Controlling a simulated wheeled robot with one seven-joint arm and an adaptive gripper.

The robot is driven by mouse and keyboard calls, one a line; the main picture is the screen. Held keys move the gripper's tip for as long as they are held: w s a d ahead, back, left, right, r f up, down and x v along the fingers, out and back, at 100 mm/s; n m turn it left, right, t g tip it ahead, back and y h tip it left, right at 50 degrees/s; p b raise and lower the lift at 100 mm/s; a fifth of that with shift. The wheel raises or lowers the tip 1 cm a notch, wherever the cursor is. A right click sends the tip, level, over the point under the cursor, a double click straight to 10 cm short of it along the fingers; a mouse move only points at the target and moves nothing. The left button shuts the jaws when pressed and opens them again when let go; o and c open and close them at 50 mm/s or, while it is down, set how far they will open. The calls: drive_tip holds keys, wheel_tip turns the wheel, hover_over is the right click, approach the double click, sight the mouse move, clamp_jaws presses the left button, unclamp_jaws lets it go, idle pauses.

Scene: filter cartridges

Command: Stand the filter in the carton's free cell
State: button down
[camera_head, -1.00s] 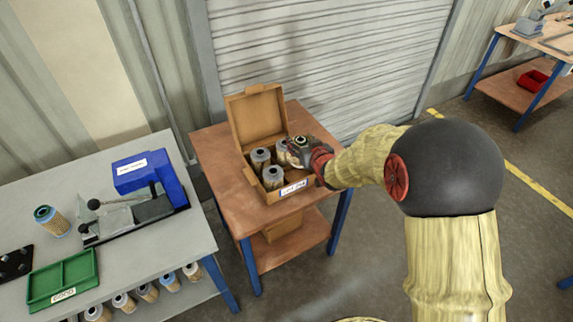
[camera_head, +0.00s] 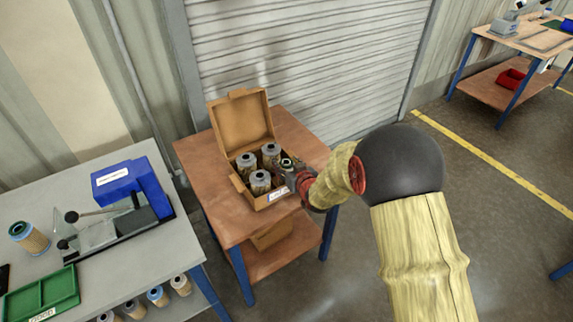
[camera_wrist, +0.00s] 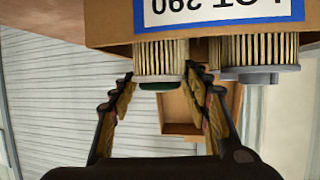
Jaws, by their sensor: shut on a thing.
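The open cardboard carton (camera_head: 238,187) stands on the wooden table, with three grey-capped filters (camera_head: 260,182) upright in its cells. My gripper (camera_head: 287,168) is at the carton's right cell and is shut on the filter (camera_head: 287,161). In the wrist view, which is upside down, the held filter (camera_wrist: 160,58) has pleated sides and a dark green ring at its end. It sits between the fingertips (camera_wrist: 162,88), partly behind the carton's labelled front wall (camera_wrist: 110,35). Its lower end is hidden, so I cannot tell whether it touches the carton floor.
A neighbouring filter (camera_wrist: 255,62) stands close beside the held one. The carton's lid (camera_head: 240,117) is raised at the back.

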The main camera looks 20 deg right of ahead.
drive_tip(key=c, duration=0.9)
unclamp_jaws()
drive_tip(key=shift+f, duration=0.1)
drive_tip(key=shift+s+r, duration=0.25)
drive_tip(key=shift+r, duration=0.1)
drive_tip(key=s+d+r+m+g+h+p, duration=0.1)
drive_tip(key=s+d+r+g+h+p, duration=0.15)
drive_tip(key=s+r, duration=1.45)
drive_tip(key=s+r+g, duration=0.1)
drive_tip(key=s+r, duration=0.1)
drive_tip(key=s, duration=0.5)
drive_tip(key=s+a+r+g, duration=0.1)
drive_tip(key=s+r+g, duration=0.1)
drive_tip(key=s, duration=0.6)
drive_tip(key=s+a+r+g+y, duration=0.1)
drive_tip(key=s+r+g, duration=0.1)
drive_tip(key=s, duration=0.6)
drive_tip(key=shift+s+a+r+p, duration=0.1)
drive_tip(key=shift+a+p, duration=0.15)
drive_tip(key=shift+p, duration=0.05)
